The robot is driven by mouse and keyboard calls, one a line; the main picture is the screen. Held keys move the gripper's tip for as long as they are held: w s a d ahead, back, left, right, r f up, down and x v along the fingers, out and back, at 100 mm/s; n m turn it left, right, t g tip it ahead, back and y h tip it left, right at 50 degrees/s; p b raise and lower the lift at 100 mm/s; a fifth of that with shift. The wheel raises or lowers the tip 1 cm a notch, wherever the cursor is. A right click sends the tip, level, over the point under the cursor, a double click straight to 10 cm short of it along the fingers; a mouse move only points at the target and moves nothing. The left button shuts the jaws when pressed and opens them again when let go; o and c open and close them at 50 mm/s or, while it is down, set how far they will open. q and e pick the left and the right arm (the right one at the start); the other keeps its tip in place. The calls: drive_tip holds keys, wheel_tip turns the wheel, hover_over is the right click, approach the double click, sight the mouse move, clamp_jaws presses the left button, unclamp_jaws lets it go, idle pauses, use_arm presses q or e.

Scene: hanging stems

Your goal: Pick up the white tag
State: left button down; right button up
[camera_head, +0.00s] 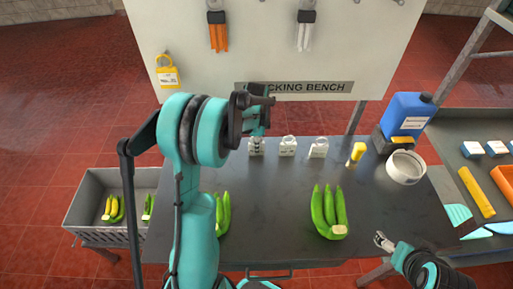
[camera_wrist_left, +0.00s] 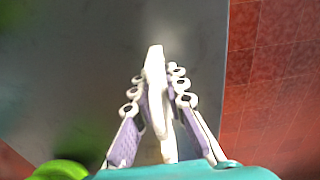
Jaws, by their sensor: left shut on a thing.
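My left gripper (camera_head: 257,140) is over the back of the dark bench, partly hidden by its own arm. In the left wrist view, the gripper (camera_wrist_left: 160,90) is shut on a thin white tag (camera_wrist_left: 155,70), seen nearly edge-on between the fingers. In the head view, this white tag (camera_head: 256,150) shows just below the gripper; I cannot tell whether it touches the bench. Two more white tags with rings, a middle one (camera_head: 288,149) and a right one (camera_head: 318,150), stand beside it. My right gripper (camera_head: 384,242) is low at the right, its fingers too small to read.
Green bananas (camera_head: 329,212) lie on the bench (camera_head: 275,220), more partly behind my left arm. A yellow-handled tool (camera_head: 356,153), white roll (camera_head: 405,167) and blue jug (camera_head: 408,114) are at right. A grey crate (camera_head: 85,200) stands left. A yellow tag (camera_head: 167,76) hangs on the board.

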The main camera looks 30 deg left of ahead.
use_arm(q)
wheel_tip(320, 180, up, 4)
drive_tip(key=shift+r+p, duration=0.2)
drive_tip(key=shift+p, duration=0.75)
drive_tip(key=s+d+r+p, duration=0.3)
drive_tip(key=s+d+r, duration=0.3)
drive_tip(key=d, duration=0.3)
drive_tip(key=shift+s+r, duration=0.3)
drive_tip(key=shift+s, duration=0.4)
